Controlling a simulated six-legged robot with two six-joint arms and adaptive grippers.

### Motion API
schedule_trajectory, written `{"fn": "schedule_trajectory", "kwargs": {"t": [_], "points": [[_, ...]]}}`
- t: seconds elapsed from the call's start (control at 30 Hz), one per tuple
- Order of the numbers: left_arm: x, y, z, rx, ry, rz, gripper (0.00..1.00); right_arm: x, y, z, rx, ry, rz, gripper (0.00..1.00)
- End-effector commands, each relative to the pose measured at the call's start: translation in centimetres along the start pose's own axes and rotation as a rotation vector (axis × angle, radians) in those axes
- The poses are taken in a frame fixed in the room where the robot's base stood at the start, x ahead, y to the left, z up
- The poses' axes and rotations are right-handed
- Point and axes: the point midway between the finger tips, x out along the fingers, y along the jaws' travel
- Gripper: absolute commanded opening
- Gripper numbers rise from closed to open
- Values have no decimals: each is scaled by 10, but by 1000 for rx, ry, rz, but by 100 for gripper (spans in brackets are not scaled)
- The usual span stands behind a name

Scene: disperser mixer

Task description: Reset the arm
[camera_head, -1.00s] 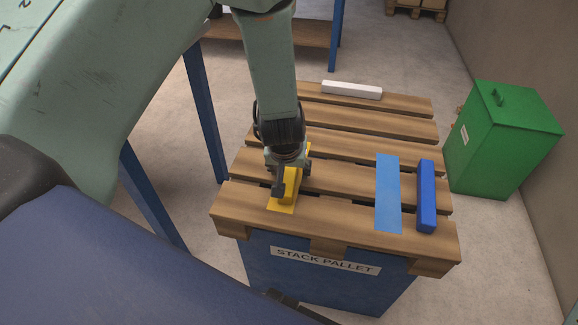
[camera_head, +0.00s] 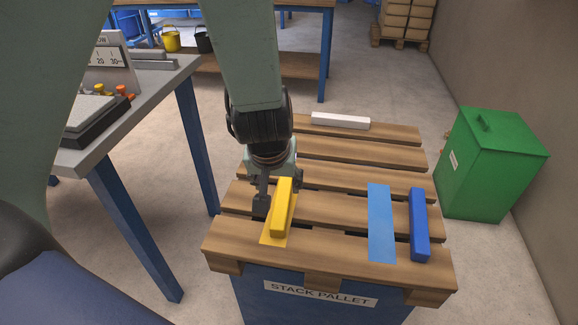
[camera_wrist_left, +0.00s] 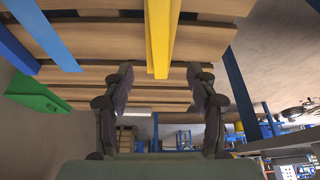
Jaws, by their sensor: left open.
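My left gripper (camera_head: 279,194) is open and empty at the left side of the pallet in the head view. Its fingers are spread close behind and beside a yellow bar (camera_head: 282,208), which lies on a yellow strip (camera_head: 270,240) on the wooden pallet (camera_head: 330,243). In the left wrist view the open left gripper (camera_wrist_left: 165,75) has nothing between its fingers, and the yellow bar (camera_wrist_left: 160,30) is beyond the fingertips. A blue bar (camera_head: 419,225) lies just right of a light blue strip (camera_head: 380,222). A white bar (camera_head: 340,121) lies at the pallet's far edge. My right gripper is not in view.
The pallet rests on a blue base labelled "STACK PALLET" (camera_head: 320,293). A green bin (camera_head: 493,163) stands to the right. A grey-topped bench (camera_head: 160,92) with blue legs is at the left. A shelf unit (camera_head: 290,66) and boxes (camera_head: 405,20) are behind.

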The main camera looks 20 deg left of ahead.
Motion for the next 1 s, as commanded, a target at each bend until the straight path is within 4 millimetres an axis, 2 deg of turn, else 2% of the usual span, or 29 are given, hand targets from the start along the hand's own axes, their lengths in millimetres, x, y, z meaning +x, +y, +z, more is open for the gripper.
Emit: {"fn": "schedule_trajectory", "kwargs": {"t": [0.33, 0.47, 1.0], "points": [[0, 0, 0, 0, 0, 0, 58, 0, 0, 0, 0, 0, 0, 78], [8, 0, 0, 0, -2, 0, 58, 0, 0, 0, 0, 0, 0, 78], [83, 0, 1, 0, -3, 0, 58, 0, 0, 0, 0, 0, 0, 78]]}}
